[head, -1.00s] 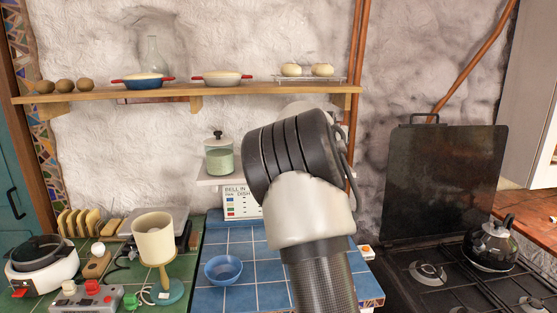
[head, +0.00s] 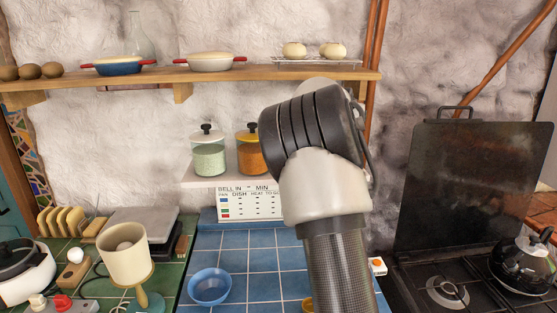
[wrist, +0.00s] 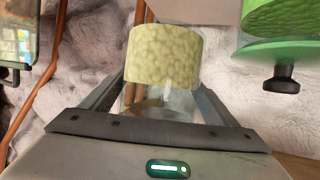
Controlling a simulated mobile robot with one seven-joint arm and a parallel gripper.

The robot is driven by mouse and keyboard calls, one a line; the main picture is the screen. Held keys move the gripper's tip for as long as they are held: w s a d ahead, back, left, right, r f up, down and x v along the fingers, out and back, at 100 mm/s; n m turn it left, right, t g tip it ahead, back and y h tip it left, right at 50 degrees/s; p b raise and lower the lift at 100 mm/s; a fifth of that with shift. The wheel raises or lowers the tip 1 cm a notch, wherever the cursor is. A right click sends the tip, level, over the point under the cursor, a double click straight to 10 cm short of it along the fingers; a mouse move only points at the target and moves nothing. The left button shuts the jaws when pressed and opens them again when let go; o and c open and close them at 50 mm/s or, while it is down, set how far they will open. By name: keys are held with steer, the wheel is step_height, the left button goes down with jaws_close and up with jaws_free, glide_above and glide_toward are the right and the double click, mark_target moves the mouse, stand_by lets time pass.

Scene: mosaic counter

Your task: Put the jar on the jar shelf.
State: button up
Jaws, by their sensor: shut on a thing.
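In the wrist view, which looks upside down, my gripper (wrist: 162,82) is shut on a clear jar with pale yellow-green contents (wrist: 163,55). The held jar's lid does not show clearly. In the head view my arm hides the gripper and the held jar. The small white jar shelf (head: 193,181) is on the wall below the wooden shelf. A light green jar (head: 209,160) and an orange jar (head: 249,158), both with black-knobbed lids, stand on it. The green jar also shows at the upper right of the wrist view (wrist: 284,22), apart from the held jar.
The wooden shelf (head: 120,84) above carries pots, buns and a glass bottle. A printed board (head: 250,203) stands under the jar shelf. A blue bowl (head: 210,286) sits on the blue tiles. The stove and kettle (head: 523,260) are at right, a cream cup (head: 124,262) at left.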

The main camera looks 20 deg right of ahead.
steer(key=shift+w+d, duration=0.1)
steer(key=shift+w, duration=0.05)
steer(key=shift+f, duration=4.75)
steer(key=shift+f, duration=0.1)
steer(key=o, duration=1.2)
steer(key=shift+f, duration=0.2)
steer(key=shift+o, duration=0.3)
steer(key=shift+r, duration=0.15)
